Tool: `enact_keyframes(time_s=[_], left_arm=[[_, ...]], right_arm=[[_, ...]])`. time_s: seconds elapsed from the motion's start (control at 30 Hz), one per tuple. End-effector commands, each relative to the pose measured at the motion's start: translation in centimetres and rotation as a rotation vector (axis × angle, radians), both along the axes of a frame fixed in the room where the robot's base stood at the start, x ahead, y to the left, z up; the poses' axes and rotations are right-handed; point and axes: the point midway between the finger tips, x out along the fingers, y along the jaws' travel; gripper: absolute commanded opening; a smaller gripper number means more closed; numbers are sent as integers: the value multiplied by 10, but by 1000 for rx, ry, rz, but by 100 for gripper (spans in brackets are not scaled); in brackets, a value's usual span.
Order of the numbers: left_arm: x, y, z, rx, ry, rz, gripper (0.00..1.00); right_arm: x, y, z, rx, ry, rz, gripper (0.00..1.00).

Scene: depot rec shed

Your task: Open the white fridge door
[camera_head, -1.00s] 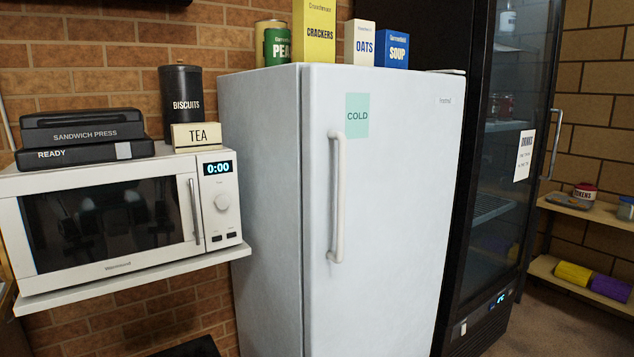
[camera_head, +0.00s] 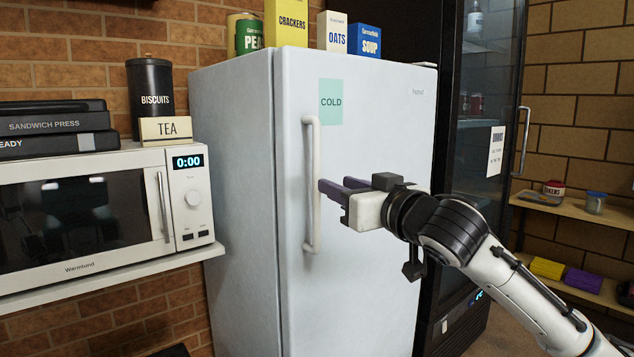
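The white fridge (camera_head: 370,120) stands in the middle of the head view with its door shut. A green "COLD" label (camera_head: 331,102) is on the door. The door's long upright white handle (camera_head: 312,225) is near the door's left edge. My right gripper (camera_head: 338,186) comes in from the right in front of the door. Its two purple fingers are apart, with a gap between them, and point left at the handle's middle. The near fingertip is at or very close to the handle; I cannot tell whether it touches. My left gripper is out of view.
A white microwave (camera_head: 85,215) on a shelf stands left of the fridge, with a sandwich press (camera_head: 52,124) on it. Boxes and a can (camera_head: 245,36) stand on the fridge top. A black glass-door drinks fridge (camera_head: 478,200) stands close on the right.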

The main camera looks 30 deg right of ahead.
Motion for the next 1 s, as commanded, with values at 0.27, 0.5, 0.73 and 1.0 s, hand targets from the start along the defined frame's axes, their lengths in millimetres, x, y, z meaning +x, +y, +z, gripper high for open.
enact_keyframes(time_s=[0.27,0.5,0.73,1.0], left_arm=[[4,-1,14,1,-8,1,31],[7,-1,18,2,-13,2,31],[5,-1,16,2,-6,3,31],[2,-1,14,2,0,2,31]], right_arm=[[49,-5,2,1,1,1,32],[85,-10,1,-1,1,1,32],[96,-10,-1,-3,1,2,32],[95,-10,-1,-3,1,2,22]])
